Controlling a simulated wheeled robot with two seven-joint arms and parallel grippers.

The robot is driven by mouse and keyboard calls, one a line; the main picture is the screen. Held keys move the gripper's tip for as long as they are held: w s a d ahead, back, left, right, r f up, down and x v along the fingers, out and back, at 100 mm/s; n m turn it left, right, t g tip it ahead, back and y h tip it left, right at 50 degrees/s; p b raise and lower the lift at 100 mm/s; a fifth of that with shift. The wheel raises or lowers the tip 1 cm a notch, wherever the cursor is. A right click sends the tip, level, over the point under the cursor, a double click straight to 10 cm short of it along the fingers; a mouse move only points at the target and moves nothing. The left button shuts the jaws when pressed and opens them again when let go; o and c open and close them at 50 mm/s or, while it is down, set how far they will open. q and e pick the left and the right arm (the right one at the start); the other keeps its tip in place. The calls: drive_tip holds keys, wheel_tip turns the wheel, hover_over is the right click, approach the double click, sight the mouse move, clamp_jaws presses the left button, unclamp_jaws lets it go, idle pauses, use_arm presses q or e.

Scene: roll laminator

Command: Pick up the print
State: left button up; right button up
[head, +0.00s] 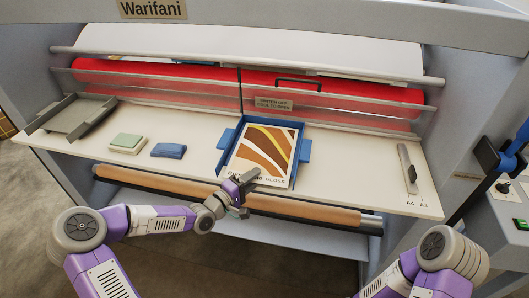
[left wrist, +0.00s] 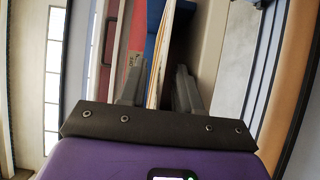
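The print (head: 266,148) has brown, orange and white curved bands and a white lower strip with lettering. It lies on a stack in a blue tray (head: 305,150) on the laminator's feed table. My left gripper (head: 243,187) is at the print's front edge, near its lower left, hiding part of the lettering. In the left wrist view, its two fingers (left wrist: 160,88) stand apart, on either side of the thin layered edge of the stack (left wrist: 171,45). I see no firm grip. My right arm is at the lower right, and its gripper is out of view.
A green-topped pad (head: 127,141) and a folded blue cloth (head: 168,151) lie left of the tray. A grey metal tray (head: 75,117) sits farther left. A grey guide (head: 407,168) is at right. A clear guard and red roller (head: 180,82) stand behind; a brown roller (head: 180,189) runs below.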

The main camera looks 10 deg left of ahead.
use_arm(q)
clamp_jaws()
idle(0.3)
